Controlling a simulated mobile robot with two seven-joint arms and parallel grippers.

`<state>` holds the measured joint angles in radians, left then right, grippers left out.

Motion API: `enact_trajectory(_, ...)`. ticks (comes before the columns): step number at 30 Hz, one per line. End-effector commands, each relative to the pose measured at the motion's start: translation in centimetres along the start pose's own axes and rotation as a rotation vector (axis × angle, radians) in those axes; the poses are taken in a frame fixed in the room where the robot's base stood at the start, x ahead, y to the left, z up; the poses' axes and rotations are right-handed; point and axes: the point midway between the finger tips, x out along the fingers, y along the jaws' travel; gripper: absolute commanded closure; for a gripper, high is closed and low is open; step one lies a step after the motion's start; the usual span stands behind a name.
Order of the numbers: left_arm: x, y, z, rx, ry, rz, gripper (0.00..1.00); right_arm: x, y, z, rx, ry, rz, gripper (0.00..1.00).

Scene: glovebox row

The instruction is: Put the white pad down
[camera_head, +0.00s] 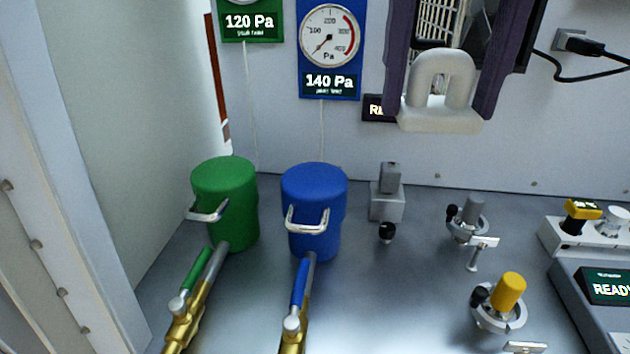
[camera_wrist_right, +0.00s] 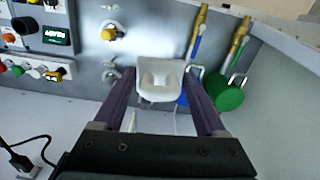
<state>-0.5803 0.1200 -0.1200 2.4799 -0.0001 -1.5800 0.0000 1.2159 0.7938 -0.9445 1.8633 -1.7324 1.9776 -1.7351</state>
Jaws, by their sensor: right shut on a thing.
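The white pad (camera_head: 440,121), a whitish block with an arched loop handle, is held at the upper right of the head view. My right gripper (camera_head: 443,85) comes down from above with its two dark purple fingers on either side of the loop, shut on it. The pad hangs in the air above the grey bench. In the right wrist view the pad (camera_wrist_right: 160,82) sits between the fingertips of my right gripper (camera_wrist_right: 165,92), in front of the bench. My left gripper is not in view.
A green cylinder (camera_head: 225,190) and a blue cylinder (camera_head: 314,195), both with metal handles, stand at the left. A grey block fitting (camera_head: 387,200), a grey-topped valve (camera_head: 472,213) and a yellow-topped valve (camera_head: 507,292) stand right. The grey bench (camera_head: 400,300) is bare between them.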

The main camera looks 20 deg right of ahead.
Motion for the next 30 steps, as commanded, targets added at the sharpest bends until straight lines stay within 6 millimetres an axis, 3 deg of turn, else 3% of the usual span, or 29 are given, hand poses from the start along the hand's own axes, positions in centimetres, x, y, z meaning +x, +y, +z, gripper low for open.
enact_trajectory(1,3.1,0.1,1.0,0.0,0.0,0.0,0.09,3.3,0.1,-0.1,0.019,-0.004,0.001,0.89)
enact_trajectory(6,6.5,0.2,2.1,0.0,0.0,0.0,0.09,6.9,0.4,-0.7,0.069,-0.01,0.004,0.89)
enact_trajectory(9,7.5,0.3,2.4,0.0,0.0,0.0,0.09,8.0,0.5,-0.9,0.086,-0.013,0.006,0.89)
enact_trajectory(14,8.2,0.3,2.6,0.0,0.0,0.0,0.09,9.4,0.6,-0.9,0.097,-0.018,0.007,0.89)
enact_trajectory(27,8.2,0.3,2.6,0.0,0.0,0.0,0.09,20.9,0.7,-0.6,0.098,-0.021,0.01,0.89)
enact_trajectory(30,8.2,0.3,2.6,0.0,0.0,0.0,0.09,22.8,0.8,-0.6,0.097,-0.02,0.01,0.89)
